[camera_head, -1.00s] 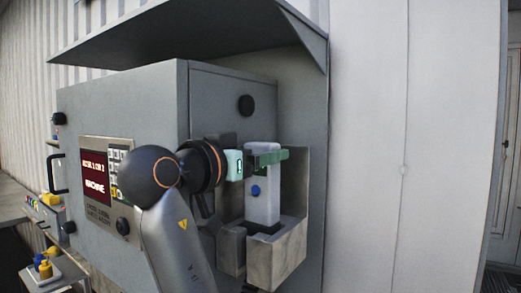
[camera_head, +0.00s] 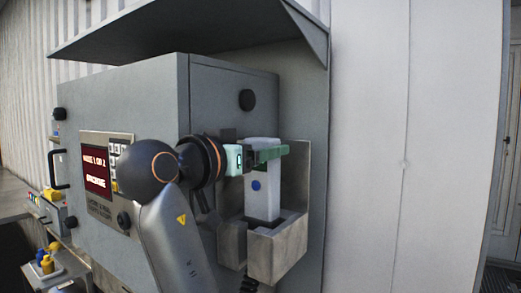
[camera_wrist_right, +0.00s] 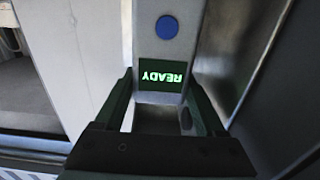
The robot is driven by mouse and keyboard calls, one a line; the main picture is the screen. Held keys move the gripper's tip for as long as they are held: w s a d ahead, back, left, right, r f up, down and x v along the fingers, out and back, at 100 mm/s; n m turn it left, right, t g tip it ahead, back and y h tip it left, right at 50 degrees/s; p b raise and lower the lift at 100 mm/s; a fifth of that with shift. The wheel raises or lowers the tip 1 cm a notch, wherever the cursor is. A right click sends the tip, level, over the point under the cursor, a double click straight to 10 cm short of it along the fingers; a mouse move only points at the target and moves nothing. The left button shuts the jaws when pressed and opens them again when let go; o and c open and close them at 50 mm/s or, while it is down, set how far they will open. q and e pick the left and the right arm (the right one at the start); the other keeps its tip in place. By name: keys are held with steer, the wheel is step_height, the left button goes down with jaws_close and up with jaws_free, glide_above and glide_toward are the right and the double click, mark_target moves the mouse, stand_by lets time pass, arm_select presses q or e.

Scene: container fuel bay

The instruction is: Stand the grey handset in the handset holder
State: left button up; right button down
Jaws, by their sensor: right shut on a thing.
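The grey handset (camera_head: 262,196) stands nearly upright in the head view, with a blue button on its front. Its lower end is inside the grey handset holder (camera_head: 280,256), behind the holder's front wall, so I cannot tell whether it touches the bottom. My right gripper (camera_head: 266,156) is shut on the handset near its top. In the right wrist view the handset (camera_wrist_right: 170,50) lies between the fingers, with its blue button and a green READY display upside down. My left gripper is not in view.
A grey cabinet (camera_head: 225,100) with a red-lit screen (camera_head: 95,174) and keypad stands left of the holder. A sloping canopy (camera_head: 190,32) overhangs both. A coiled dark cable (camera_head: 249,285) hangs below the holder. Yellow and blue fittings (camera_head: 46,262) sit at lower left.

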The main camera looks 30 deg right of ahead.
mark_target(256, 173)
steer(key=shift+f+b, duration=0.4)
steer(key=shift+f, duration=0.15)
steer(key=shift+f+b, duration=0.6)
steer(key=shift+f, duration=0.15)
steer(key=shift+f+b, duration=0.55)
steer(key=shift+f, duration=0.1)
